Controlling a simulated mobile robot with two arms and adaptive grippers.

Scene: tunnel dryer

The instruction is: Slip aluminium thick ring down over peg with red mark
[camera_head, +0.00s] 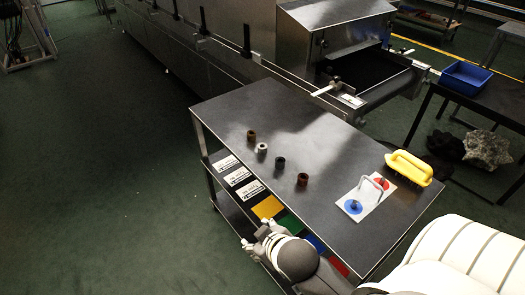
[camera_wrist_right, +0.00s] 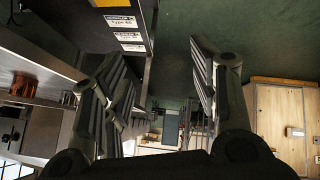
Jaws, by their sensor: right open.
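The silver aluminium ring (camera_head: 262,148) stands on the dark table top in the head view, in a row with other rings. A light board with pegs (camera_head: 366,199) lies near the table's right end. It bears a red mark (camera_head: 382,183) and a blue mark (camera_head: 354,206), each with a short dark peg. My right gripper (camera_head: 258,237) is beside the table's near edge, low by the coloured shelf patches and apart from the ring. In the right wrist view it is open (camera_wrist_right: 160,105), with nothing between its fingers. My left gripper is not in view.
A brown ring (camera_head: 251,135), a dark ring (camera_head: 280,162) and a reddish-brown ring (camera_head: 303,179) share the row. The table top (camera_head: 225,110) is clear at left.

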